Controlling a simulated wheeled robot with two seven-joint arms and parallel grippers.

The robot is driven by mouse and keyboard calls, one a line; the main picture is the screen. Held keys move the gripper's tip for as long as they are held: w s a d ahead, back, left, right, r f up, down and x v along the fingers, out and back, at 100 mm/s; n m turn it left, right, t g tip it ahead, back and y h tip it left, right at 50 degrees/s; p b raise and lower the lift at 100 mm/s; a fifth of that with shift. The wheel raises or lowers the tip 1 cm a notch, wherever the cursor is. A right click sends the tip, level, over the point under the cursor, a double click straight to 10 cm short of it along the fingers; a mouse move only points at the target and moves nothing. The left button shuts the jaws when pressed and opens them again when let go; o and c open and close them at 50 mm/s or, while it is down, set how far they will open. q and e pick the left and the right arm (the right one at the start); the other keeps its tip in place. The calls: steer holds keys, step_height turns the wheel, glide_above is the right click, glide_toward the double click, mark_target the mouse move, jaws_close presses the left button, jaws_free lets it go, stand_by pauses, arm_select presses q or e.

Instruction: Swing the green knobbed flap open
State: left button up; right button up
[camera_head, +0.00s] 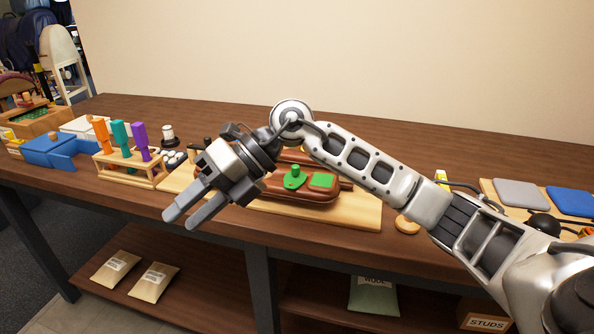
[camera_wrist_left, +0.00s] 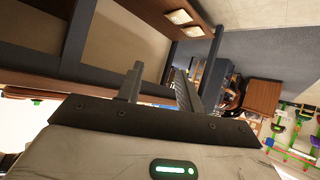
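The green knobbed flap (camera_head: 294,181) lies on a brown saddle-like body (camera_head: 318,197) in the middle of the bench, with its round knob pointing up. A flat green square (camera_head: 323,180) sits just right of it. My right arm crosses in front and hides part of the brown body. My right gripper (camera_head: 178,220) is left of the flap, over the bench's front edge, its two fingers apart and empty. My left gripper is out of the head view. In the left wrist view my left gripper (camera_wrist_left: 158,72) has its fingers apart with nothing between them.
A wooden board (camera_head: 355,212) bears the brown body. To the left are a wooden rack (camera_head: 132,174) with orange, teal and purple handles and a blue box (camera_head: 50,148). Grey and blue pads (camera_head: 521,193) lie at right. Bags (camera_head: 153,281) rest on the lower shelf. The bench's back is clear.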

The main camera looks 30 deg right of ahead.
steer(key=w+d+r+m+t+h, duration=0.1)
steer(key=w+d+r+h, duration=0.1)
steer(key=d+h, duration=0.3)
steer(key=w+d+r+t+h, duration=0.1)
steer(key=w+d+r+h, duration=0.1)
steer(key=d, duration=0.6)
steer(key=m+t+h+b, duration=0.1)
steer(key=m+h, duration=0.2)
steer(key=h, duration=0.2)
glide_toward(296, 166)
steer(key=shift+t, duration=0.3)
steer(key=x, duration=0.9)
steer(key=shift+s+f, duration=0.2)
steer(key=shift+s, duration=0.1)
jaws_close()
